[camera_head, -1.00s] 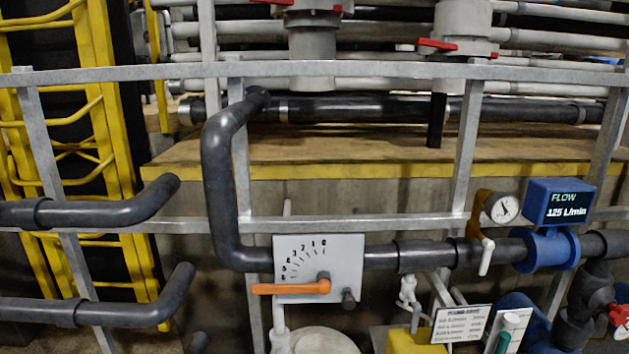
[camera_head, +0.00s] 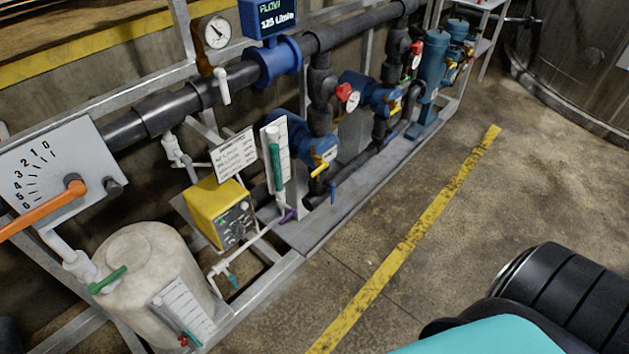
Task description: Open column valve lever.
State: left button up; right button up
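A clear upright column (camera_head: 278,165) with a green part and a white scale stands in the middle of the skid. A small purple lever (camera_head: 288,216) sits by its foot. A green lever (camera_head: 108,280) is on top of the round white tank (camera_head: 150,270) at lower left. A small blue-green handle (camera_head: 233,282) sits on the white pipe in front of the yellow pump (camera_head: 220,212). The frame does not show which of these is the column valve lever or whether it is open. Neither of my grippers is in view.
An orange lever (camera_head: 40,213) lies across the numbered dial plate (camera_head: 50,165) at left. The blue flow meter (camera_head: 268,22) and dark pipes run along the skid.

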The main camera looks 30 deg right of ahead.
aim_at(292, 211)
jog(key=z, duration=0.85)
